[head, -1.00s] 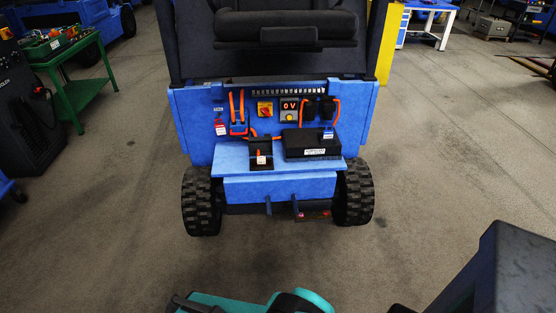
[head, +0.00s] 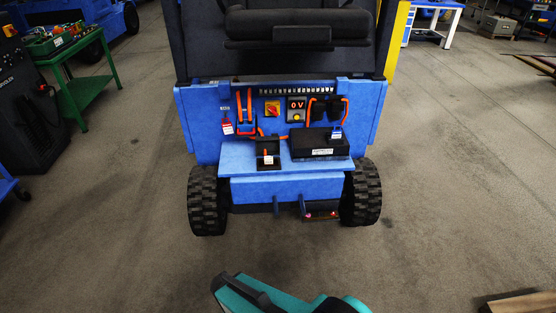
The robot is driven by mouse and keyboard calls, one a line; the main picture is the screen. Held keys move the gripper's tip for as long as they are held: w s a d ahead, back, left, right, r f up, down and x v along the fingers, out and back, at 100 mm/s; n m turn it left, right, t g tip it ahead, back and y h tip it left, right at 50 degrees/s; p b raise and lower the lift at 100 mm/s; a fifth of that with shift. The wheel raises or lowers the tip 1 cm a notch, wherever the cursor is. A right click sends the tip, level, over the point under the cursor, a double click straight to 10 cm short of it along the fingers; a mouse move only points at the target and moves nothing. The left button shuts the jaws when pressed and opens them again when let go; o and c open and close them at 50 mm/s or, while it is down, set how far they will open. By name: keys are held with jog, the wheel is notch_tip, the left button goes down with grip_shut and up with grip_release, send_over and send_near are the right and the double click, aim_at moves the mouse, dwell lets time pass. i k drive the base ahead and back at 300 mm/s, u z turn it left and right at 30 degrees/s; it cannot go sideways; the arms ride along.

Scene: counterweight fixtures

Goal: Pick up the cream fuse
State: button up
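A blue truck rear panel (head: 203,131) with a shelf faces me in the head view. On the shelf's left side stands a small black holder (head: 268,147) with a small pale patch (head: 268,159) on its front. I cannot tell whether this patch is the cream fuse or a label. No other cream piece can be made out at this size. My gripper is not in view; only a teal and black part of my arm shows at the bottom edge, well short of the truck.
A black box (head: 318,144) sits on the shelf beside the holder. Orange cables, a red tag (head: 227,127), a red-yellow switch (head: 272,108) and a "0 V" display (head: 296,105) are on the panel. A green table (head: 85,91) stands left. The floor before the truck is clear.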

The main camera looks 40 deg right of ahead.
aim_at(268, 159)
jog(key=u, duration=0.05)
jog(key=i, duration=1)
